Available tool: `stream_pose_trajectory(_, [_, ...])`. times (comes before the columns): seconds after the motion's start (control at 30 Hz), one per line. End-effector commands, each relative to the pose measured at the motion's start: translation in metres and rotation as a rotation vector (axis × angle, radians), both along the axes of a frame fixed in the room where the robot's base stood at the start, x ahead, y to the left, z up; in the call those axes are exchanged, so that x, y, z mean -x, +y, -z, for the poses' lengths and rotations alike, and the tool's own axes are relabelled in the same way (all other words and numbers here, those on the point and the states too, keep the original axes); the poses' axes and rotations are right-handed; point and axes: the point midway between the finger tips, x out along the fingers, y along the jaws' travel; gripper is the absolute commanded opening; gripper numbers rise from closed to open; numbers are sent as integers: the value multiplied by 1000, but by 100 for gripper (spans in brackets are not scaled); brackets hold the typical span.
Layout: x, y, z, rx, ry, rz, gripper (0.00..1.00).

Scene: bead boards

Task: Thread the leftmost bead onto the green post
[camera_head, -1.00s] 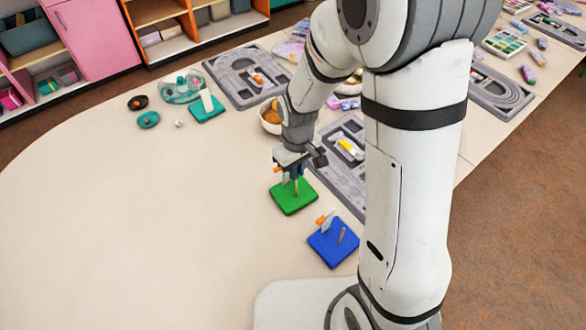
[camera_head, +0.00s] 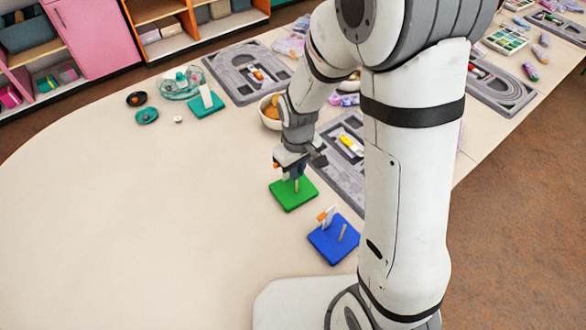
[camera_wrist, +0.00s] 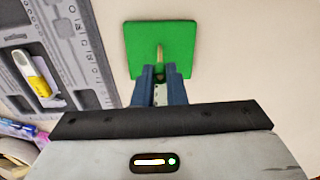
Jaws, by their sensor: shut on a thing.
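The green board (camera_head: 293,196) lies flat on the table, with its thin tan post (camera_head: 297,185) standing upright. The post also shows in the wrist view (camera_wrist: 160,53), just beyond my fingertips. My gripper (camera_head: 294,173) points down over the board's back part, close to the post. Its blue fingers (camera_wrist: 160,73) are shut on a bead that the fingers almost fully hide. I cannot tell the bead's colour, or whether it is around the post or beside it. A small orange piece (camera_head: 276,165) shows at the gripper's left side.
A blue board (camera_head: 335,243) with a post and a white-and-orange piece lies in front. A teal board (camera_head: 207,106), dark dish (camera_head: 137,98) and teal dish (camera_head: 147,116) stand at the back left. A grey tray (camera_head: 341,171) lies right of my gripper. The left table is clear.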

Motion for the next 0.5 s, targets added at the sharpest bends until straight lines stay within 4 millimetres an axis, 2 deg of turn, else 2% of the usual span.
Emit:
stream_pose_trajectory(0.37, [0,0,4,0,0,1,0])
stream_pose_trajectory(0.4, [0,0,4,0,0,1,14])
stream_pose_trajectory(0.5, [0,0,4,0,0,1,22])
